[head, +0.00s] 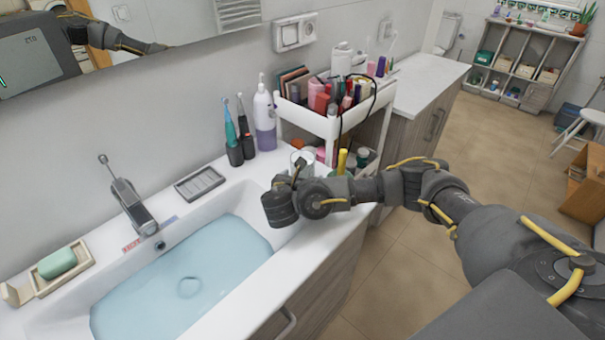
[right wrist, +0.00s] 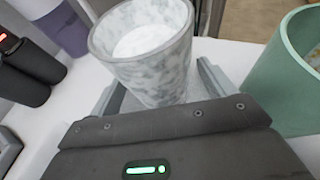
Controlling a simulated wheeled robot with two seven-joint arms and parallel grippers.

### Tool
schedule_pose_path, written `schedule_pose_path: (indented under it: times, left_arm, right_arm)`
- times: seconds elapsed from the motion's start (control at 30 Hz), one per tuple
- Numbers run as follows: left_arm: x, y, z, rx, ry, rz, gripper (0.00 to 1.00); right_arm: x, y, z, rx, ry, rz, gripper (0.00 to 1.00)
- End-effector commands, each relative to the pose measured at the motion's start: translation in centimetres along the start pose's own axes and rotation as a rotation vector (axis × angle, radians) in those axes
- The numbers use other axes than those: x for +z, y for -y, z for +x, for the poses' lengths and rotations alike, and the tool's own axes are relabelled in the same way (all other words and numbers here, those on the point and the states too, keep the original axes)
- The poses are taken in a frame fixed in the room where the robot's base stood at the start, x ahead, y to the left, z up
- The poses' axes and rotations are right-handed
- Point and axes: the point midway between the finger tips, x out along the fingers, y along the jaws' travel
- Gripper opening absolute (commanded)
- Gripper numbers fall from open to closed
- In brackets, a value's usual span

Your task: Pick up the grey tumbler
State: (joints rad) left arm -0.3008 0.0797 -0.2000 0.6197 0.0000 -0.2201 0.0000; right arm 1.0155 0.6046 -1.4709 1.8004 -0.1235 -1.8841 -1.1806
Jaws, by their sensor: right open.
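The grey tumbler (right wrist: 145,50), marbled grey and white with a pale inside, stands upright in the right wrist view. My right gripper (right wrist: 158,82) is open, with one finger on each side of the tumbler's lower part; I cannot tell whether they touch it. In the head view the tumbler (head: 302,158) shows partly behind my right wrist, on the counter near the cart, and the fingers are mostly hidden there. My left gripper is not in view.
A green cup (right wrist: 285,75) stands close on the right in the wrist view. A white cart (head: 313,120) full of cosmetics is behind. The water-filled basin (head: 190,275) lies to the left.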

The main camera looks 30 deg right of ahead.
Motion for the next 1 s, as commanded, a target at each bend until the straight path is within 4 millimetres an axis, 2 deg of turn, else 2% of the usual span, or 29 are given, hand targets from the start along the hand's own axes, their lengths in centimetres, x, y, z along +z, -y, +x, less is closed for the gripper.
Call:
schedule_pose_path:
  times: [0.13,0.37,0.77,0.8,1.0]
  left_arm:
    - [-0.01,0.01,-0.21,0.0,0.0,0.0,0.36]
    - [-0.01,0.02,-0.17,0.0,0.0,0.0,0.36]
    - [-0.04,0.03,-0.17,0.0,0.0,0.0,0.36]
    - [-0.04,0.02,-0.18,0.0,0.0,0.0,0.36]
    - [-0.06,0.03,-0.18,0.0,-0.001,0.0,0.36]
  right_arm:
    - [-0.04,0.02,1.05,0.0,-0.001,0.0,0.83]
    - [-0.1,0.01,1.13,0.001,-0.001,0.0,0.81]
    - [-0.1,0.01,1.11,0.001,-0.001,0.0,0.29]
    - [-0.04,0.0,1.1,0.001,-0.001,0.001,0.26]
    - [-0.03,0.0,1.09,0.001,-0.001,0.001,0.26]
